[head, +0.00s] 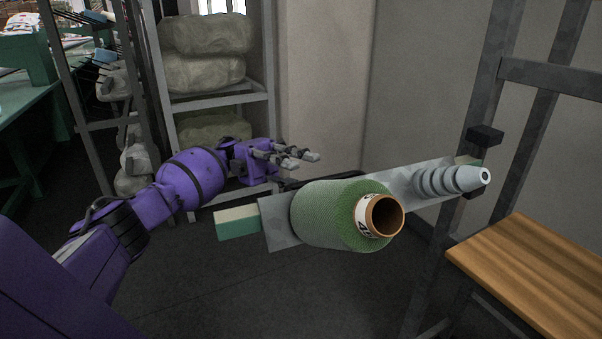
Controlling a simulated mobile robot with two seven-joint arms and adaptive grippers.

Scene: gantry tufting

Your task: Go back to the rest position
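My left gripper (300,159) is at the middle of the head view, at the end of my purple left arm. Its two light fingertips stand apart with nothing between them. It is just behind and above a green yarn cone (327,214) and appears clear of it. The cone lies on its side, its brown tube end facing me, on a grey metal bar. My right gripper is not in view.
The grey bar (281,223) carries an empty ribbed holder (450,180) at its right and a green and cream block (237,223) at its left. A wooden table (540,262) is at right. A shelf with wrapped bales (207,72) stands behind.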

